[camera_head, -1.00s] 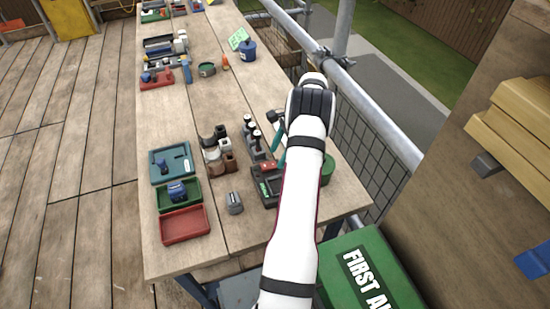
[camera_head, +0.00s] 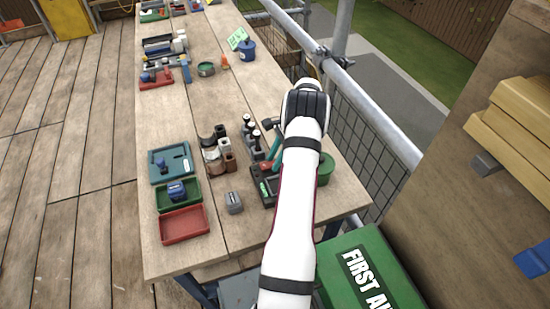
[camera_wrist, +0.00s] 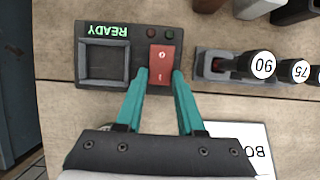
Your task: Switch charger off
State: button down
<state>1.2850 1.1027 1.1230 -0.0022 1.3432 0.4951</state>
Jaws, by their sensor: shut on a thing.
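The charger (camera_wrist: 103,82) is a dark box with an empty square bay and a green READY display, upside down in the wrist view. Its red rocker switch (camera_wrist: 165,58) sits at the right end, below two small dim lamps. My gripper (camera_wrist: 160,78) has its teal fingers on either side of the switch's lower part, shut on it. In the head view the charger (camera_head: 262,190) is on the workbench, partly hidden by my arm. My gripper (camera_head: 269,163) shows as a teal finger beside it.
Labelled dark-handled tools (camera_wrist: 262,66) stand in a holder right of the charger. A white card (camera_wrist: 240,140) lies nearby. On the workbench (camera_head: 245,235) are a red tray (camera_head: 183,224), a green tray (camera_head: 160,196) and a grey block (camera_head: 234,203). A scaffold rail (camera_head: 370,120) runs along the right.

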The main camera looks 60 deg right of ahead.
jog(key=shift+w+a+r+g+h, duration=0.2)
jog(key=shift+a+r+g+h, duration=0.05)
jog(key=shift+g+h, duration=0.45)
jog(key=shift+w+a+g+h, duration=0.1)
jog(key=shift+w+g+h, duration=0.05)
jog(key=shift+g+h, duration=0.65)
jog(key=c, duration=0.5)
grip_release()
notch_tip(320, 180, up, 16)
jog(key=shift+f, duration=0.1)
